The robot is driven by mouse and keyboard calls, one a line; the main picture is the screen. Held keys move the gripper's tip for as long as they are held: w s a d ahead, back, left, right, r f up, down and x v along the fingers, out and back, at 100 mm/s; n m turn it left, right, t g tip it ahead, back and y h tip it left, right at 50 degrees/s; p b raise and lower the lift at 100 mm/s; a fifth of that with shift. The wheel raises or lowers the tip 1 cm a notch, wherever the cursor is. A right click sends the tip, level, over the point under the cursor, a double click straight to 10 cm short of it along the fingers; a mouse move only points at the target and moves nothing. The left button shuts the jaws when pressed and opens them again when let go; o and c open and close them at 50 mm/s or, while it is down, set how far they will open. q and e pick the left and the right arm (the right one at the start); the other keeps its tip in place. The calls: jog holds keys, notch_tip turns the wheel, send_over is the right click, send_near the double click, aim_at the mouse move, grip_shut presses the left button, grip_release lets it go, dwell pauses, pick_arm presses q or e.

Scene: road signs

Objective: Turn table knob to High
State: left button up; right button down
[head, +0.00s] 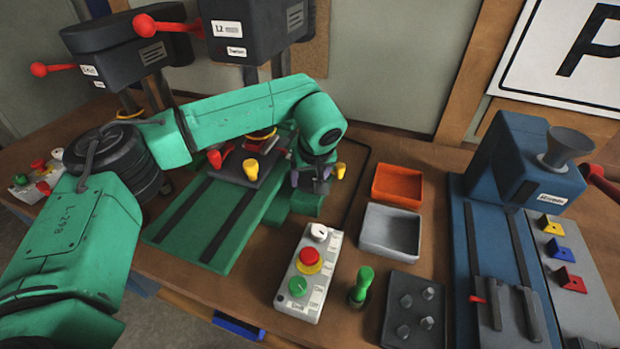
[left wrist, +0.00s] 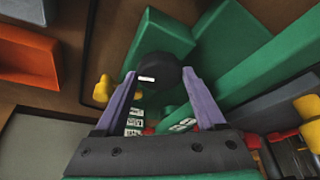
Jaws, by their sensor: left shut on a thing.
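The table knob (left wrist: 160,68) is a dark round knob with a small white mark, standing by the green machine's base (left wrist: 165,35) in the left wrist view. My left gripper (head: 310,183) is at the right end of the green machine (head: 205,215) in the head view. In the left wrist view its purple fingers (left wrist: 159,76) are on either side of the knob and shut on it. In the head view the knob is mostly hidden by the gripper. Small white labels (left wrist: 133,122) show below the knob; I cannot read them. My right gripper is not in view.
A control box (head: 309,274) with red and green buttons stands in front. An orange bin (head: 399,186), a grey bin (head: 391,230) and a dark tray (head: 391,334) are to the right. A yellow knob (left wrist: 103,89) is close to my left fingers. A blue machine (head: 535,160) stands farther right.

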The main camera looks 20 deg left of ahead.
pick_arm(q)
jog(key=shift+m+t+h, duration=0.3)
jog(key=shift+m+h, duration=0.1)
jog(key=shift+m, duration=0.6)
jog(key=o, duration=1.3)
